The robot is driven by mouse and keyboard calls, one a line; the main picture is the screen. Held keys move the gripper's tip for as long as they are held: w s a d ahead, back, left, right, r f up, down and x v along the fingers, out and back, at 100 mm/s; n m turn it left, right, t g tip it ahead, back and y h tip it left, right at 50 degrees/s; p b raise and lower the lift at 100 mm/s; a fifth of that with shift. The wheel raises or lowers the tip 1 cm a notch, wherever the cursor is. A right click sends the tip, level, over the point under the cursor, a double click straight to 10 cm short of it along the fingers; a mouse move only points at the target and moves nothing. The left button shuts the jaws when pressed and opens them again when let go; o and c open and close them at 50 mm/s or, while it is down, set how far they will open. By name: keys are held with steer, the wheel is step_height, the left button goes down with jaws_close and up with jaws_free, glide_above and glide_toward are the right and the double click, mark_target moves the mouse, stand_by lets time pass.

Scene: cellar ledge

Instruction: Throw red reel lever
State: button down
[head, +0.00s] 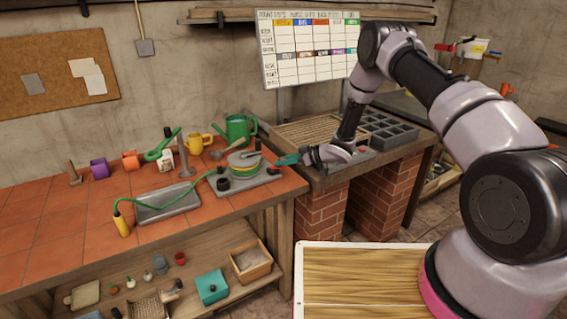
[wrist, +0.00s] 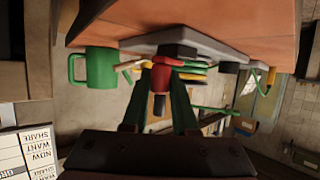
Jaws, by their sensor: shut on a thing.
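The hose reel (head: 243,168) sits on a grey base plate near the right end of the tiled ledge, with green and yellow hose wound on it. My gripper (head: 287,160), with green fingers, reaches in from the right at the reel's side. The wrist view is upside down. There the red lever (wrist: 163,77) stands between the fingers of my gripper (wrist: 161,85), which are shut on it. The lever has a dark end. The reel's coils (wrist: 196,70) show just behind. In the head view the lever is hard to make out beside my fingers.
A green watering can (head: 238,129) and a yellow can (head: 198,142) stand behind the reel. A green hose runs left over a grey tray (head: 168,204) to a yellow nozzle (head: 121,225). A slatted bench (head: 308,131) on brick piers stands right.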

stand_by(0.4)
steer(key=c, duration=0.7)
jaws_free()
steer(key=shift+w, duration=0.1)
steer(key=shift+g, duration=0.3)
steer(key=v, duration=1)
steer(key=shift+d+r, duration=0.15)
steer(key=shift+d, duration=0.2)
